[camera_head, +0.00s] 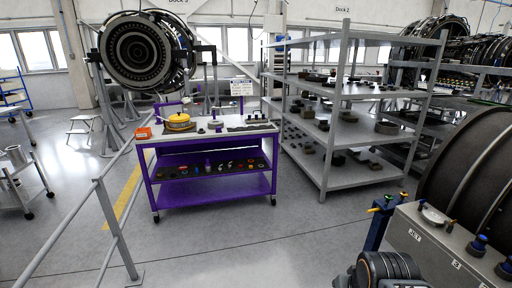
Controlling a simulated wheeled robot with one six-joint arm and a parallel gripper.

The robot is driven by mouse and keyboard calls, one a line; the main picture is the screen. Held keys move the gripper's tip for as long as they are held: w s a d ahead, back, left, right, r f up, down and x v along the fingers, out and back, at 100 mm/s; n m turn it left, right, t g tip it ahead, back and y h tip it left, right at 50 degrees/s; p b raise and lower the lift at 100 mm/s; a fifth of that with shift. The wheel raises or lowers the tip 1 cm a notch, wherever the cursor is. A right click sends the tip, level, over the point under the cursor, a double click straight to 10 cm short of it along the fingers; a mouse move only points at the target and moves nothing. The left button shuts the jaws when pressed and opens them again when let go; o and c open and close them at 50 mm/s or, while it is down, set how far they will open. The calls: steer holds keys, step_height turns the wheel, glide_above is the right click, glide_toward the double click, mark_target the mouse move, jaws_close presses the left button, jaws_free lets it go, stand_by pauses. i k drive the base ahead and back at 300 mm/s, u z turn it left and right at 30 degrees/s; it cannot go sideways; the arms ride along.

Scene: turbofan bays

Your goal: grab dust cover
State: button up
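A yellow round, lidded piece (179,122) sits on the white top of a purple cart (213,186), toward its left end. It is the likeliest dust cover, but at this size I cannot be sure. It stands apart from me, across open floor. My gripper's fingers do not show. A dark rounded part at the bottom edge may belong to my arm; I cannot tell.
An orange box (143,133) and small dark parts share the cart top. A grey metal shelf rack (335,185) stands right of the cart. A grey railing (111,217) runs along the left. A grey box (440,245) is at lower right. The middle floor is clear.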

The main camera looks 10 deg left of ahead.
mark_target(179, 117)
steer(key=u, duration=0.1)
steer(key=i, duration=2.4)
steer(key=u, duration=0.9)
steer(key=i, duration=2.2)
steer(key=u, duration=1.7)
steer(key=i, duration=1.15)
steer(key=u, duration=0.35)
